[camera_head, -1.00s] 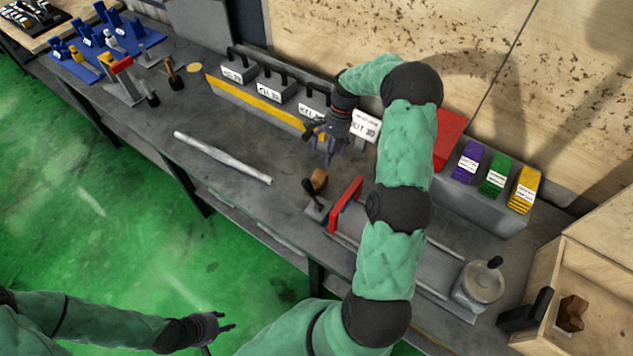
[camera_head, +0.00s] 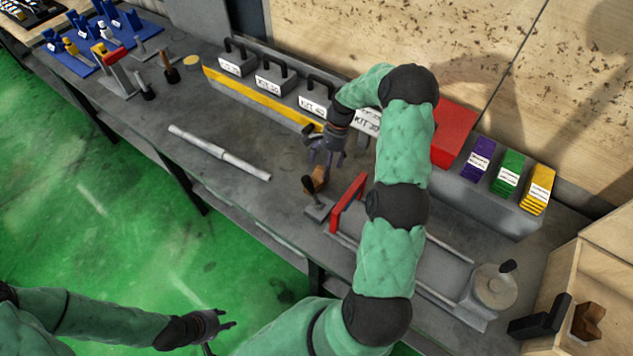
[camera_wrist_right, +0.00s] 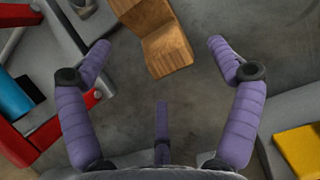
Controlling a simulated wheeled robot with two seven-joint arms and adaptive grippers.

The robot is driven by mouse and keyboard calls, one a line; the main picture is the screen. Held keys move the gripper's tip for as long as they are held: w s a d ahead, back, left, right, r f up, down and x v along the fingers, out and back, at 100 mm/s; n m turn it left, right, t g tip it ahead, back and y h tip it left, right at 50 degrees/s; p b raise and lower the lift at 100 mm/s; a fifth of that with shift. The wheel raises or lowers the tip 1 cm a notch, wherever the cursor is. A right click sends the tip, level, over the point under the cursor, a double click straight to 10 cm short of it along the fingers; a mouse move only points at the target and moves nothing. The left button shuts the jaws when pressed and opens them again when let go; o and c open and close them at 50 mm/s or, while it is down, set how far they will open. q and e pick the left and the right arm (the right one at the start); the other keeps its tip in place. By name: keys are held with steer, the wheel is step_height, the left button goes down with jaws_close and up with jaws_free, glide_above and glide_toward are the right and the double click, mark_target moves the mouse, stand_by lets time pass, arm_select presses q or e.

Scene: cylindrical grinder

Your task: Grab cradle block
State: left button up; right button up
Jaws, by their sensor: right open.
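A brown wooden cradle block (camera_head: 315,181) with a notched shape lies on the grey workbench (camera_head: 232,196), beside a small dark-handled fixture. In the right wrist view the block (camera_wrist_right: 160,38) is at the top centre, beyond my fingertips. My right gripper (camera_head: 328,158) is open just behind and above the block, with nothing between its purple fingers (camera_wrist_right: 160,62). My left gripper (camera_head: 226,327) appears open and empty at the lower left, in front of the bench over the green floor. A similar brown block (camera_head: 587,321) sits in the wooden box at the right.
A red bracket (camera_head: 347,203) stands close to the right of the block. Labelled kit blocks (camera_head: 272,78) line the bench's back, and a stepped metal shaft (camera_head: 219,152) lies to the left. The wooden box (camera_head: 558,262) is at the right. The bench around the shaft is clear.

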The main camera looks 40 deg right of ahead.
mark_target(316, 181)
steer(key=x, duration=0.4)
steer(key=shift+s+a+f+b, duration=0.2)
steer(key=shift+a+b, duration=0.1)
steer(key=shift+b, duration=0.1)
steer(key=c, duration=1.3)
